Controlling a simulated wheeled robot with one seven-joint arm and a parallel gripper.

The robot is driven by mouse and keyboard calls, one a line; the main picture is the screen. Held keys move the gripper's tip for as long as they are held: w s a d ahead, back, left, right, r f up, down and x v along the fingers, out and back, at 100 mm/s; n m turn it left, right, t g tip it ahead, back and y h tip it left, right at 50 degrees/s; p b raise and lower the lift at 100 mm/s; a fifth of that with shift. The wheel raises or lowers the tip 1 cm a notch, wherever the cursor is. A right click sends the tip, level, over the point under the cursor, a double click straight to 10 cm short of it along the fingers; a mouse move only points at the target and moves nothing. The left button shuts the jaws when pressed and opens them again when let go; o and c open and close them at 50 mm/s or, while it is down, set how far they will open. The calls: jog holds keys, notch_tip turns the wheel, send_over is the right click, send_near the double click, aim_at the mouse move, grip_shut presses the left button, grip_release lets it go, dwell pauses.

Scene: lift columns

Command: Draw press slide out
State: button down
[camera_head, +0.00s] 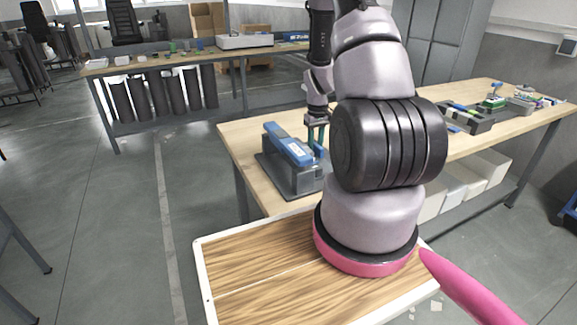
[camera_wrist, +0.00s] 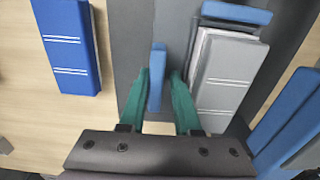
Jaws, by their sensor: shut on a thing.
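The press (camera_head: 284,150) has a blue top and a grey body on a dark base plate, at the near left corner of the wooden table. My gripper (camera_head: 317,128) reaches down at its right side. In the wrist view, the green fingers of my gripper (camera_wrist: 160,85) are shut on a narrow upright blue handle (camera_wrist: 157,62). How the handle joins the slide cannot be made out. My arm hides part of the press's right side in the head view.
The wooden table (camera_head: 245,130) is bare beside the press. Other fixtures (camera_head: 470,117) stand farther right on it.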

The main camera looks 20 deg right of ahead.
aim_at(326, 153)
jog(key=shift+s+d+f, duration=0.1)
jog(key=shift+d+f, duration=0.1)
jog(key=shift+d, duration=0.95)
jog(key=shift+d+f, duration=0.15)
jog(key=shift+d, duration=1)
jog(key=c, duration=0.9)
grip_release()
jog(key=shift+d, duration=0.1)
jog(key=shift+r, duration=0.1)
jog(key=shift+r, duration=0.6)
jog(key=shift+w+r, duration=0.2)
jog(key=shift+r, duration=2.65)
